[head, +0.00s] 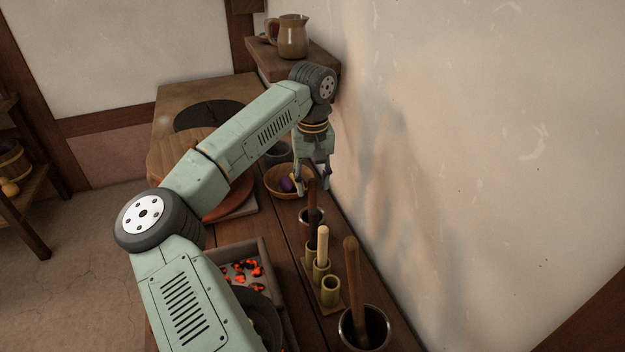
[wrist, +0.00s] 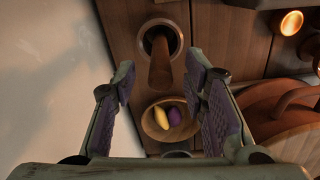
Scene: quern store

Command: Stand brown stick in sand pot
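A dark brown stick (head: 311,194) stands in a small round pot (head: 312,217) near the wall, below my gripper (head: 312,188). The wrist view shows this stick (wrist: 160,68) rising from the light-rimmed pot (wrist: 176,37) towards my gripper (wrist: 158,72). My gripper points down with its fingers wide apart. The stick's upper end lies between the fingers in the picture, touching neither. A second, longer brown stick (head: 352,275) leans in a nearer metal-rimmed pot (head: 345,325). What fills either pot is too dark to tell, so I cannot tell which is the sand pot.
A bowl (head: 275,183) with a purple and a yellow item (wrist: 162,116) sits behind the small pot. A bamboo holder (head: 331,295) with a pale stick (head: 323,243) stands between the pots. A tray of glowing coals (head: 266,248) is at left. The wall is close on the right.

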